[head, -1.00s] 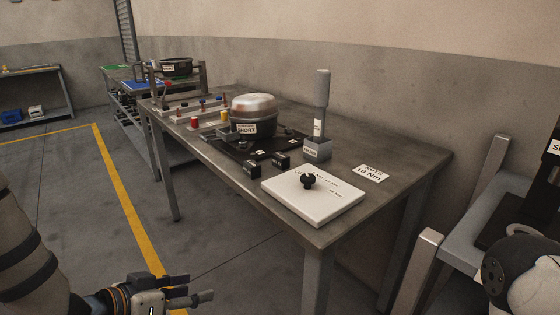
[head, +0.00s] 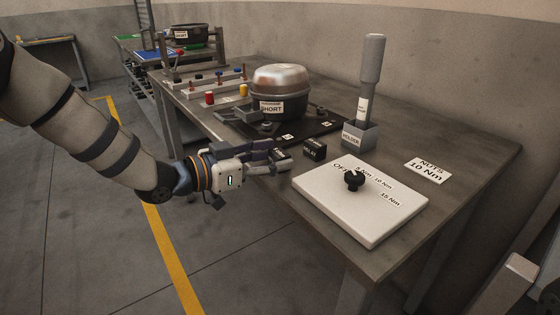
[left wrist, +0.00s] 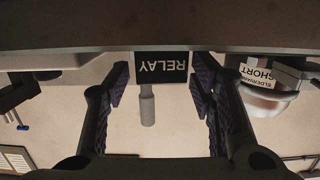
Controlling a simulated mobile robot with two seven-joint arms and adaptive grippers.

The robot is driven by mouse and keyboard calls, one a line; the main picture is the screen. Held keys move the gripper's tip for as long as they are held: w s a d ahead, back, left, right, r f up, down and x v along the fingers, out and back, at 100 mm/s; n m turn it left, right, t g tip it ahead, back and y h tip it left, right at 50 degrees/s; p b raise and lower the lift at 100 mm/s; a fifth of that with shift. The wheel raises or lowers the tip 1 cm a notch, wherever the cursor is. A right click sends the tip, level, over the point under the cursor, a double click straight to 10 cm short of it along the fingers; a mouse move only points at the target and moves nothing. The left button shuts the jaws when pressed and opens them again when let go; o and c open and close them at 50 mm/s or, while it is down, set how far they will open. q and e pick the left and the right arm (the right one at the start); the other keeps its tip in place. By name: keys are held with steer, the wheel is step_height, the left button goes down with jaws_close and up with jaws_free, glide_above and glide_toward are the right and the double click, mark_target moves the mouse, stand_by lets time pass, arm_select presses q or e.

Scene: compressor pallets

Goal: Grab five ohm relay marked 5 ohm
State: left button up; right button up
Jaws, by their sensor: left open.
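Two small black relay boxes stand on the table near its front edge. The nearer relay (head: 283,159) is at my left fingertips, partly hidden by them; the other relay (head: 315,148) stands just to its right. Their ohm markings are too small to read. My left gripper (head: 276,158) is open and level over the table edge. In the left wrist view, which is upside down, a black block with a white RELAY label (left wrist: 161,67) shows between the open fingers (left wrist: 160,86), with a visible gap on each side. My right gripper is not in view.
A compressor labelled SHORT (head: 280,95) sits on a black plate behind the relays. A white dial board (head: 375,215) lies to the right. A grey tool stands in a holder (head: 360,136). A NUTS 10 Nm card (head: 428,171) lies at the right.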

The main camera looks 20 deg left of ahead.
arm_select(q)
steer(key=shift+x, duration=1.2)
steer(key=c, duration=1)
